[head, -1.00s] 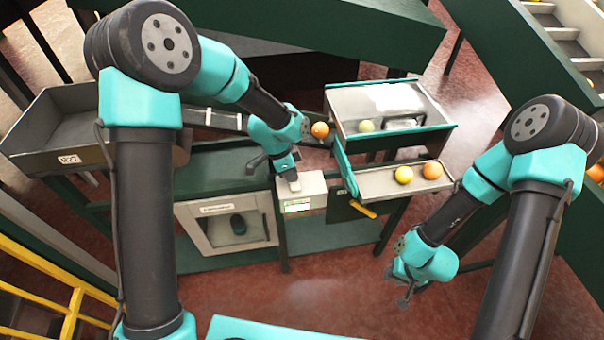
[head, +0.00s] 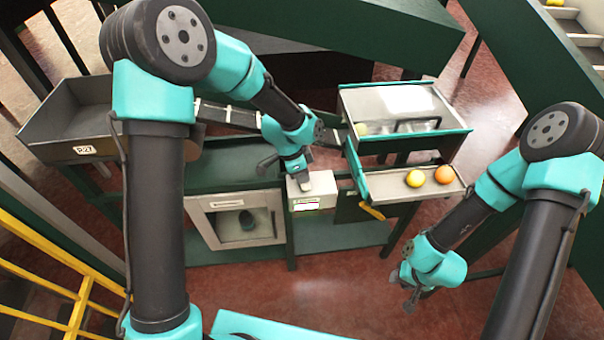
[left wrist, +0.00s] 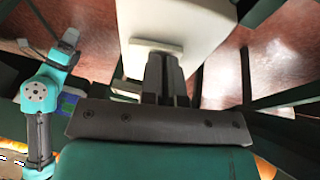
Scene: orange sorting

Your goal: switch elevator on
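A pale control box (head: 318,188) with a small green-and-red label on its front stands at the near edge of the green bench. My left gripper (head: 304,183) is at the top of this box, its fingertips pointing down. In the left wrist view the box (left wrist: 180,22) fills the upper middle, and my left gripper's two fingers (left wrist: 164,72) are close together against its pale edge, with nothing seen between them. The switch itself cannot be made out. My right gripper (head: 410,290) hangs low over the floor, well away from the box; its fingers are too small to judge.
A tray (head: 385,187) right of the box holds a yellow ball (head: 415,179) and an orange (head: 444,174). A higher tray (head: 372,104) stands behind it. A grey bin (head: 60,125) is at the left. A pale cabinet (head: 212,228) stands below the bench.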

